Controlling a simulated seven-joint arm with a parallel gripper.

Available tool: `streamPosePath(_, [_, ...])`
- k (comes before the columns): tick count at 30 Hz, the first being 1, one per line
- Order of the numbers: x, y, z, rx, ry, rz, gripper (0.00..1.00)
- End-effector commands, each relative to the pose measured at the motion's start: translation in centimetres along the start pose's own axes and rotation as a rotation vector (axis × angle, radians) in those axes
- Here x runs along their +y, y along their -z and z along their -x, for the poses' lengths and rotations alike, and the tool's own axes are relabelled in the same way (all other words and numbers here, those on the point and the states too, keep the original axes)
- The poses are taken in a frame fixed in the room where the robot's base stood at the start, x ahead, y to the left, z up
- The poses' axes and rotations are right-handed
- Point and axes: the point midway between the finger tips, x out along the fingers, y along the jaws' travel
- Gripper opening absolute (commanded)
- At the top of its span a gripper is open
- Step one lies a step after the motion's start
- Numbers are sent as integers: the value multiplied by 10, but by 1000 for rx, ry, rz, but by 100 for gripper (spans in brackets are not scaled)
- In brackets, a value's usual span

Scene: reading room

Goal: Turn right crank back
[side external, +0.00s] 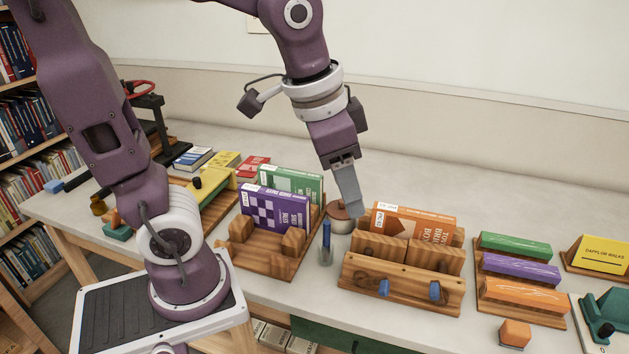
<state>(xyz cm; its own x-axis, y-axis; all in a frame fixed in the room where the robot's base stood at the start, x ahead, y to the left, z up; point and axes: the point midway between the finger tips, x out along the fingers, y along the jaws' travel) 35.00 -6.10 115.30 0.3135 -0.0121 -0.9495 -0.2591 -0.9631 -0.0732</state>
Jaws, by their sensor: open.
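A wooden press (360,295) stands right of the middle, with an orange book (414,224) upright behind its front boards. Its front face has two small blue handles, a left one (384,287) and a right one (434,291); these look like the cranks, but I cannot tell for certain. My gripper (348,212) points down, above and behind the press's left end, near a round brown-topped pot (339,221). It is open, with nothing seen in it, and it is apart from both blue handles. The finger gap is hard to see from this side.
A wooden stand (262,258) with purple and green books is left of the press. A glass with blue pens (326,250) stands between them. A rack of coloured blocks (520,297) is at right, with an orange block (515,333) in front and a teal device (605,315) beyond.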

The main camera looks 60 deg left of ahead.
Motion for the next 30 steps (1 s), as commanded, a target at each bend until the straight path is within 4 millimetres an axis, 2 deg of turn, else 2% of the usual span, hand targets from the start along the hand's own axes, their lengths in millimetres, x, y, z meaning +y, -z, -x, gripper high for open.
streamPosePath(3, [1,-21,15,43,12,64,53])
streamPosePath(6, [2,-33,21,64,17,101,53])
streamPosePath(10, [3,-40,24,78,21,125,53])
streamPosePath(17, [3,-41,24,78,21,128,53])
streamPosePath(23, [3,-41,24,78,21,129,17])
streamPosePath(25, [-1,-39,17,64,34,176,4])
streamPosePath(26, [-4,-36,9,52,47,228,0])
streamPosePath(29, [-25,-28,-38,-7,105,559,0])
streamPosePath(30, [-34,-27,-62,-28,120,739,0])
